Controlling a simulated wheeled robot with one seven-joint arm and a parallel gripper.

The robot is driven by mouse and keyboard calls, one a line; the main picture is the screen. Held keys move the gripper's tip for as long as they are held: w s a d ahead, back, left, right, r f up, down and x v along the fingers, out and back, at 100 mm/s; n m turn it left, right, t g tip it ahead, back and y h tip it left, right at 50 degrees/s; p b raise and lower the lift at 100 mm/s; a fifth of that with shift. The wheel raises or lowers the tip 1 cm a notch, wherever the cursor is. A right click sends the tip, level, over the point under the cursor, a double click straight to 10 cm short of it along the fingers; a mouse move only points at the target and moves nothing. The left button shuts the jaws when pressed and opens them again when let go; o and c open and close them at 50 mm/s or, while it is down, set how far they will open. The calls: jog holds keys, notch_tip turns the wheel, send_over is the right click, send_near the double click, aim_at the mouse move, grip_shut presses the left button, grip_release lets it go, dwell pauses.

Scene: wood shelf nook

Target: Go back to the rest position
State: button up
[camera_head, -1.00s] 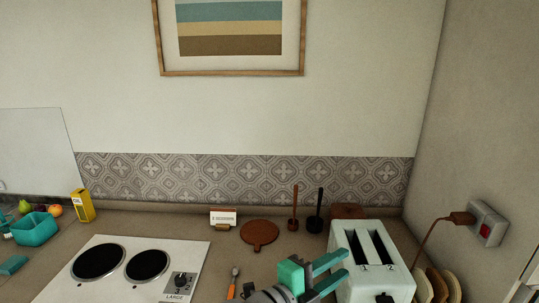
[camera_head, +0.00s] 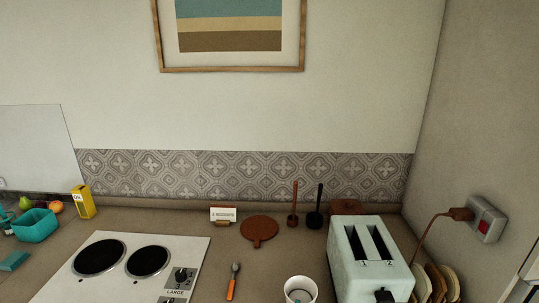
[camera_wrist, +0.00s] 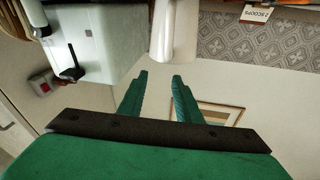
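My gripper (camera_wrist: 158,85) shows in the wrist view with its two green fingers apart and nothing between them. The wrist view is turned upside down, with the wall and the picture frame beyond the fingers. My gripper is out of sight in the head view. The pale toaster (camera_head: 370,262) stands at the right of the counter, and it also shows in the wrist view (camera_wrist: 100,45). A white cup (camera_head: 300,289) stands left of the toaster at the bottom edge. In the wrist view a white cylinder, likely this cup (camera_wrist: 170,30), lies beyond the fingers, apart from them.
A white hob (camera_head: 130,270) fills the left front. An orange-handled tool (camera_head: 232,283) and a round brown board (camera_head: 259,229) lie between hob and toaster. A cord runs from the toaster side to the wall socket (camera_head: 487,220). Bread slices (camera_head: 436,280) stand right of the toaster.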

jog(key=s+a+f+n+g+y, duration=0.1)
jog(key=s+a+f+n+y, duration=0.2)
jog(key=s+f, duration=0.5)
jog(key=s+a+f+g, duration=0.1)
jog(key=s+f, duration=0.3)
jog(key=s, duration=0.7)
jog(key=s+a+f+n+g+y, duration=0.1)
jog(key=s+a+f, duration=0.3)
jog(key=s, duration=0.8)
jog(key=shift+s+a+g, duration=0.15)
jog(key=shift+a+g, duration=0.1)
jog(key=shift+g, duration=0.15)
